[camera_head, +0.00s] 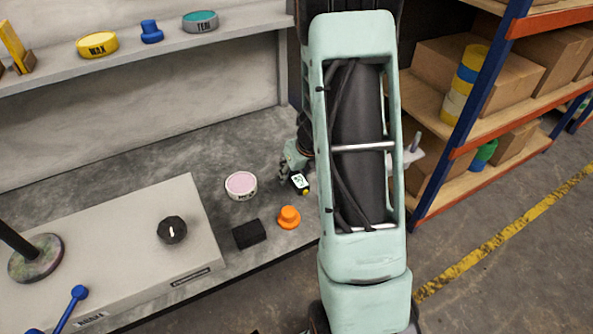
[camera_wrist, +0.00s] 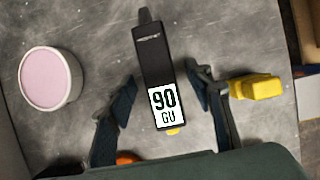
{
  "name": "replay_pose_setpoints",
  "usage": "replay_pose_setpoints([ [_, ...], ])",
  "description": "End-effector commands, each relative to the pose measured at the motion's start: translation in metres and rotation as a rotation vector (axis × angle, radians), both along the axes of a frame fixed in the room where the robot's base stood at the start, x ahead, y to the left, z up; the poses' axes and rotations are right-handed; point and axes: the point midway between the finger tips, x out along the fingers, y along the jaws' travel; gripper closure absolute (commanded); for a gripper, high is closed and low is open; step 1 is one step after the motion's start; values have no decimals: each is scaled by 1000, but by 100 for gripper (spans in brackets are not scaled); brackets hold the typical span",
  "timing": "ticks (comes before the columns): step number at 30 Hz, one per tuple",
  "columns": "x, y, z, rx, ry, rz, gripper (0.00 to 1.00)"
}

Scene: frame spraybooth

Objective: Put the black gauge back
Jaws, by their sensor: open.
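The black gauge (camera_wrist: 153,60) lies on the grey bench, its white display reading "90 GU" towards the bottom of the wrist view. It also shows in the head view (camera_head: 299,181), beside my arm. My gripper (camera_wrist: 160,78) is open, with one finger on each side of the gauge. Gaps show between the fingers and the gauge body. A small yellow bit shows just below the display. In the head view my gripper is mostly hidden behind my arm.
A pink-topped tub (camera_head: 241,185), an orange knob-like piece (camera_head: 289,217) and a black block (camera_head: 249,234) stand nearby. A yellow object (camera_wrist: 257,87) is right of my gripper. A grey box with a black dial (camera_head: 172,230) is at left. Shelves (camera_head: 470,140) stand at right.

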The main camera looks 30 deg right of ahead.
Motion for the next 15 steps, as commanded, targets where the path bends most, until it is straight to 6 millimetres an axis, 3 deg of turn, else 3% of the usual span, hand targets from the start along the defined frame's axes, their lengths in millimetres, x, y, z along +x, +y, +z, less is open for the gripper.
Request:
replay_pose_setpoints([
  [5, -4, 0, 13, -2, -3, 2, 53],
  [15, -26, 0, 68, -2, -6, 3, 53],
])
